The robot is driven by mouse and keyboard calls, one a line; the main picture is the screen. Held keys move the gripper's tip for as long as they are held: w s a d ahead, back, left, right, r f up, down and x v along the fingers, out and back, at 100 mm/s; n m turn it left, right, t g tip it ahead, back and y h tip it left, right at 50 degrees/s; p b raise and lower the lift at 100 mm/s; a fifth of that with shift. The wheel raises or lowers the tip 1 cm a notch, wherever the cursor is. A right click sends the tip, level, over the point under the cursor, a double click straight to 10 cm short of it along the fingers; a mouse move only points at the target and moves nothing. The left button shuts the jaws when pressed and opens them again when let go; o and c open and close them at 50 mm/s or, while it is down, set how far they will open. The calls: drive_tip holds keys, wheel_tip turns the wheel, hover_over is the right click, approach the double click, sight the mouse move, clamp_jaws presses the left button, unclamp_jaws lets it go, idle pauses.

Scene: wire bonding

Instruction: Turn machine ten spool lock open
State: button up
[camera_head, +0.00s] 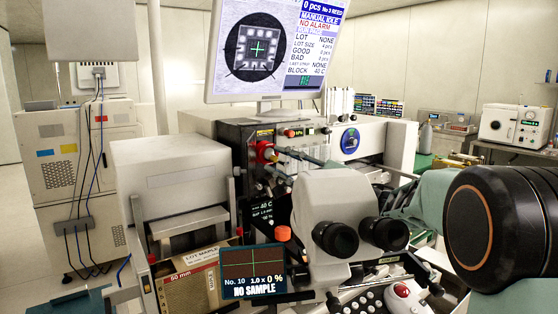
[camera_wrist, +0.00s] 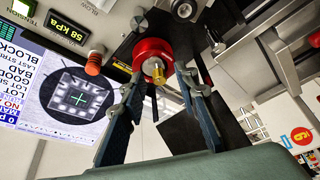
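The bonding machine (camera_head: 285,140) has a front display (camera_head: 253,264) reading No. 10. On its upper face is a round red part, the spool (camera_head: 263,152), which I take as the site of the lock. In the wrist view the red spool (camera_wrist: 149,49) faces me, with a small brass knob (camera_wrist: 155,72) at its centre. My gripper (camera_wrist: 157,84) is open, one finger on each side of the brass knob. I see no clear contact with it. In the head view my gripper (camera_head: 292,158) reaches in from the right, partly hidden by the microscope.
The white microscope (camera_head: 345,205) with black eyepieces stands in front. A monitor (camera_head: 265,50) is above the machine. In the wrist view, a red-orange button (camera_wrist: 94,63) and a pressure readout (camera_wrist: 70,32) sit left of the spool; metal brackets (camera_wrist: 255,65) are close on the right.

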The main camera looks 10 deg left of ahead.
drive_tip(key=shift+w+a, duration=0.2)
drive_tip(key=shift+a, duration=0.1)
drive_tip(key=shift+c, duration=0.7)
clamp_jaws()
